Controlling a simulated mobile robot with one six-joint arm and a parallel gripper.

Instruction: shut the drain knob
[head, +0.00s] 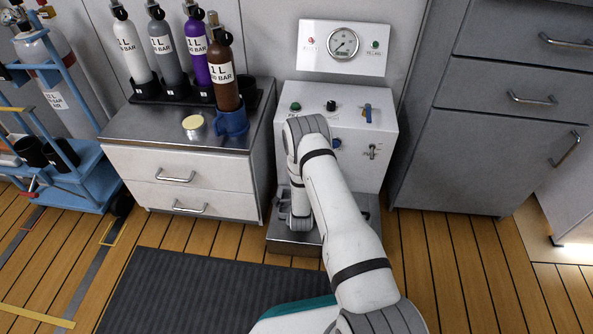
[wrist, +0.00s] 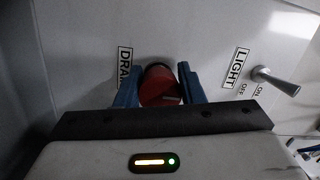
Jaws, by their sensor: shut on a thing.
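The drain knob (wrist: 160,86) is red and sits on the white panel in the wrist view, beside a label of which "DRA" shows (wrist: 125,68). My gripper (wrist: 160,84) has its two blue fingers on either side of the knob, shut on it. The knob's lower part is hidden behind the gripper body.
A LIGHT toggle switch (wrist: 275,80) sticks out to the right of the knob. A drawer cabinet (head: 180,170) with several bottles, including a brown one (head: 222,75) in a blue holder, stands left of the box. Grey drawers (head: 490,130) stand to the right.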

